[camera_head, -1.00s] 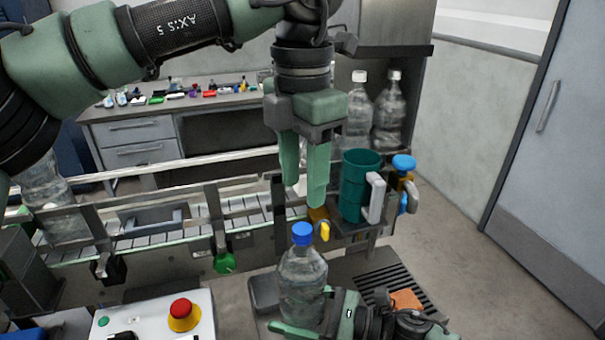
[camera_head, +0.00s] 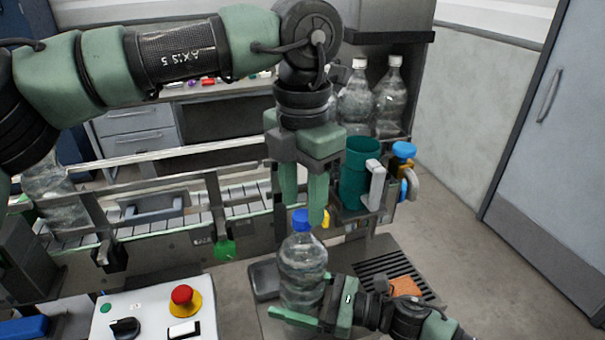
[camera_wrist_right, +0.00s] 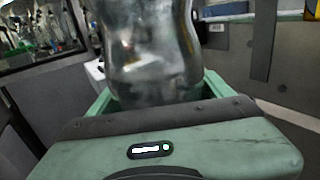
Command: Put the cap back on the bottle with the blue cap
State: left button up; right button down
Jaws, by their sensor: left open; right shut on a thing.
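The clear bottle (camera_head: 303,268) stands upright at the front. Its blue cap (camera_head: 300,219) sits on top of the neck; I cannot tell how tightly it is seated. My left gripper (camera_head: 303,213) points down, open, right at the cap. One finger hides the cap's right edge, and I cannot tell whether either finger touches it. My right gripper (camera_head: 302,298) comes in from the lower right and is shut on the bottle's lower body. In the right wrist view the bottle (camera_wrist_right: 150,50) stands between its green fingers.
A conveyor (camera_head: 180,225) with rails runs behind. A teal jug (camera_head: 356,180) and a blue-topped item (camera_head: 403,150) stand behind right. A control box (camera_head: 150,315) with a red button (camera_head: 182,295) is at front left. White-capped bottles (camera_head: 357,100) stand at the back.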

pick_arm(q)
jog(key=shift+f, duration=0.9)
grip_shut()
jog(key=shift+m, duration=0.8)
jog(key=shift+o, duration=0.7)
grip_release()
notch_tip(320, 180, up, 12)
